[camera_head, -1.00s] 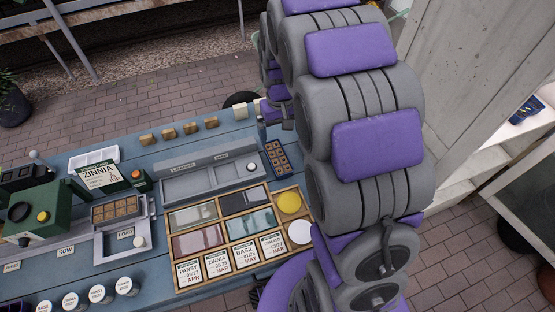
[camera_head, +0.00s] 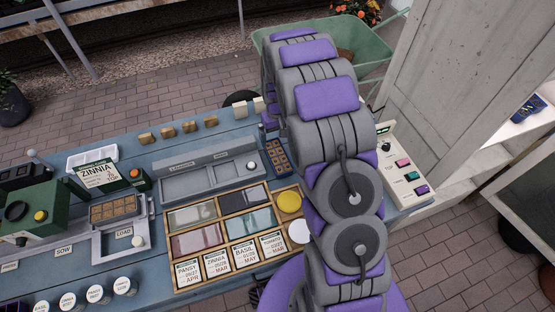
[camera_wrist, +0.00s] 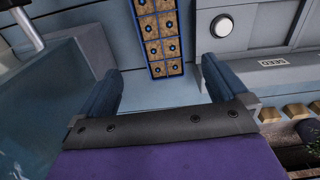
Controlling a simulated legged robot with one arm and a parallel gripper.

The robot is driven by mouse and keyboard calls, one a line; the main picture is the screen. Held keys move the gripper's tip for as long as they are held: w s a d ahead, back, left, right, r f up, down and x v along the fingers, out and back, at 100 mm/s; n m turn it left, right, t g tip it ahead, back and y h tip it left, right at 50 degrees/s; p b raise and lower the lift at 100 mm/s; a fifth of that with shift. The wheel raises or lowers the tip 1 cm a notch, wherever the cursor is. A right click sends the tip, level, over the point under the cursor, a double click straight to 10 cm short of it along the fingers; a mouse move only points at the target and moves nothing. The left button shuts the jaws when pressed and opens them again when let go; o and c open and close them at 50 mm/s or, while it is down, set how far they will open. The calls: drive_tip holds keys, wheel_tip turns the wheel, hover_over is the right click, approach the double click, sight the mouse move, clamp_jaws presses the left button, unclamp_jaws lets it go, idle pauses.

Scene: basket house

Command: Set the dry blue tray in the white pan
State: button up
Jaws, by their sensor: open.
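The blue tray (camera_head: 278,157) has a blue rim and brown-filled cells, each with a dark dot. It lies on the blue bench beside the grey label station, just left of my arm. In the wrist view the tray (camera_wrist: 158,38) lies ahead of my gripper (camera_wrist: 155,82), between the lines of its two fingers and apart from them. My gripper is open and empty. In the head view my arm mostly hides the gripper. The white pan (camera_head: 78,163) stands at the far left of the bench, partly behind the ZINNIA sign.
A similar brown-celled tray (camera_head: 116,210) sits on the LOAD station. A wooden seed box (camera_head: 230,222) fills the front middle. A panel with coloured buttons (camera_head: 402,165) stands right of my arm. A blue-tinted, pale-rimmed thing (camera_wrist: 45,100) is close to my left finger.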

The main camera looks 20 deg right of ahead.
sight(278, 155)
wheel_tip(278, 155, down, 6)
drive_tip(key=shift+f+b, duration=0.15)
drive_tip(key=shift+b, duration=0.35)
drive_tip(key=f, duration=0.1)
drive_tip(key=f+b, duration=0.1)
drive_tip(key=f, duration=0.3)
drive_tip(key=shift+s+a+f, duration=0.1)
drive_tip(key=shift+s, duration=0.25)
drive_tip(key=c, duration=1.1)
drive_tip(key=shift+r, duration=0.9)
drive_tip(key=shift+c, duration=0.3)
wheel_tip(278, 155, up, 2)
drive_tip(key=shift+w+r+p, duration=0.1)
drive_tip(key=shift+r+p, duration=0.1)
drive_tip(key=shift+p, duration=0.25)
drive_tip(key=s, duration=0.5)
drive_tip(key=s+a+p, duration=0.1)
drive_tip(key=s, duration=0.4)
drive_tip(key=s+a+r+p, duration=0.1)
drive_tip(key=s, duration=0.4)
drive_tip(key=shift+s, duration=0.3)
drive_tip(key=w+a+r, duration=0.2)
drive_tip(key=w+r, duration=0.4)
drive_tip(key=r, duration=0.2)
drive_tip(key=w+a+r, duration=0.2)
drive_tip(key=w+r, duration=0.4)
drive_tip(key=r, duration=0.3)
drive_tip(key=shift+w+a, duration=0.4)
